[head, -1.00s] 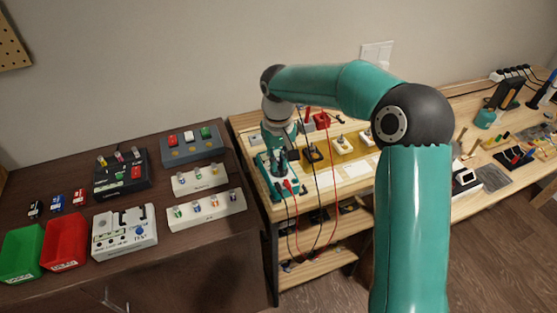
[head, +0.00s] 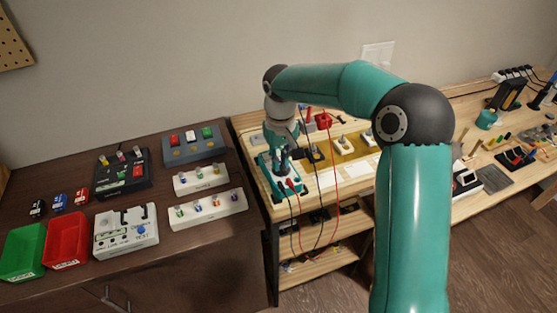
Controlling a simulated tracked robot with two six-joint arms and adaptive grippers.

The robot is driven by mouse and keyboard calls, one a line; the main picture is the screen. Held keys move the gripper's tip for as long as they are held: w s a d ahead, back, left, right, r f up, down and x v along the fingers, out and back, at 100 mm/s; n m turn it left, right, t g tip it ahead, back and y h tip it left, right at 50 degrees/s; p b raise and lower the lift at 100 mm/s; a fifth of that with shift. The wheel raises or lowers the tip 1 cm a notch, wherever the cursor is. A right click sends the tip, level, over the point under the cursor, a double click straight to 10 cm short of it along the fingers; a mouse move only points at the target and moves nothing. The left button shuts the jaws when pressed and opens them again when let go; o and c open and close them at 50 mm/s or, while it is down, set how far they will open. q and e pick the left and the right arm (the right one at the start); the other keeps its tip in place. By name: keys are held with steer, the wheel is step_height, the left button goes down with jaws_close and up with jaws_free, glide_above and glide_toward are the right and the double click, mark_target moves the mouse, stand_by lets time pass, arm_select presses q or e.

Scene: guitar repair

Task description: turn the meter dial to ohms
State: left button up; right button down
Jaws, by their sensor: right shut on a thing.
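The teal meter (head: 302,188) lies near the left end of the wooden workbench, with a red and a black lead running from its front. My right gripper (head: 283,170) points down over the middle of the meter, at its dial. Its fingers are closed on the dial, which they mostly hide. I cannot read the dial's setting from here. My left gripper is not in view.
A red holder (head: 323,120) and a yellow strip with several small parts stand behind and right of the meter. Leads hang over the bench's front edge. A dark cabinet top (head: 160,185) on the left carries bins, a tester and racks.

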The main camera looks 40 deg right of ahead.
steer(key=shift+n, duration=0.3)
steer(key=n+p, duration=0.1)
steer(key=n, duration=0.1)
steer(key=shift+n, duration=0.3)
steer(key=shift+a+n, duration=0.1)
steer(key=shift+n, duration=1.4)
steer(key=c, duration=1.2)
jaws_free()
step_height(320, 180, up, 12)
